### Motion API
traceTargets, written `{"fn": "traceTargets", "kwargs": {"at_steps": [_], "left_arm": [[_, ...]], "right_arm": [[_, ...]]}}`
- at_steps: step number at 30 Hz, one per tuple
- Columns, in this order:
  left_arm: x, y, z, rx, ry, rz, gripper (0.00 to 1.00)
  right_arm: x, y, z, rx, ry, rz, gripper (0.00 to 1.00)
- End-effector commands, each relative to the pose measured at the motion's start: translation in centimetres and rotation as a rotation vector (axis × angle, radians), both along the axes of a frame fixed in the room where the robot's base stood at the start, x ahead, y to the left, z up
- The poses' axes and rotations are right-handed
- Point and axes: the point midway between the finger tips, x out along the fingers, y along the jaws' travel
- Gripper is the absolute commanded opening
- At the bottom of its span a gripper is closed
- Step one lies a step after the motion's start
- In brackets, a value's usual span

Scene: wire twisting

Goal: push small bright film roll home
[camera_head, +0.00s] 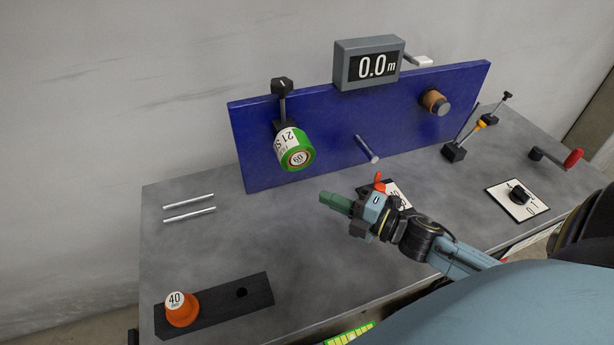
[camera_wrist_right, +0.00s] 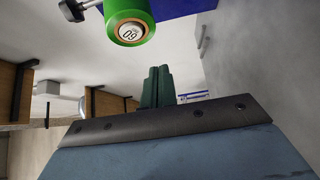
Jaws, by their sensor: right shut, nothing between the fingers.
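A green-edged film roll (camera_head: 294,149) with a white label sits at the left part of the blue panel (camera_head: 330,125), its round end facing out. It also shows large at the top of the right wrist view (camera_wrist_right: 130,20). How far it sits on its spindle is hidden behind it. An orange roll (camera_head: 181,310) marked 40 stands upright on a black holder (camera_head: 230,303) at the front left. My right gripper (camera_head: 328,199) is shut and empty, pointing left above the table, below and right of the green roll and apart from it. Its closed fingers show in the wrist view (camera_wrist_right: 156,87).
A bare silver spindle (camera_head: 367,149) sticks out of the panel. A brown roll (camera_head: 434,102) sits at the panel's right. A display (camera_head: 369,63) reads 0.0 m. Two metal rods (camera_head: 189,208) lie at left. A dial (camera_head: 519,195) and red-handled crank (camera_head: 560,158) stand right.

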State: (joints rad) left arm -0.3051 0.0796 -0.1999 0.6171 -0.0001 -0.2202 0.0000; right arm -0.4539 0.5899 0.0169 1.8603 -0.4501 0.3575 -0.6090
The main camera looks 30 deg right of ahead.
Motion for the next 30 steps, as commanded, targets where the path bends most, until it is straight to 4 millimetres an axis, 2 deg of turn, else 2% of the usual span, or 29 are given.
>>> {"fn": "traceTargets", "kwargs": {"at_steps": [1,8,15,21,30], "left_arm": [[0.0,0.0,0.2,0.000,0.000,0.000,0.36],[0.2,0.0,0.6,0.000,-0.002,0.000,0.36],[0.4,0.0,0.8,0.000,-0.006,0.000,0.36],[0.7,-0.1,0.9,-0.001,-0.010,0.000,0.36],[0.7,0.0,0.9,-0.001,-0.010,0.000,0.36]], "right_arm": [[1.0,0.4,0.2,0.000,-0.003,0.000,0.00],[4.6,2.1,0.2,0.001,-0.003,-0.001,0.00],[7.4,1.1,0.1,0.000,0.000,-0.002,0.00],[8.2,0.8,0.0,0.002,0.001,-0.001,0.00],[8.2,0.8,0.0,0.001,0.002,-0.001,0.00]]}}
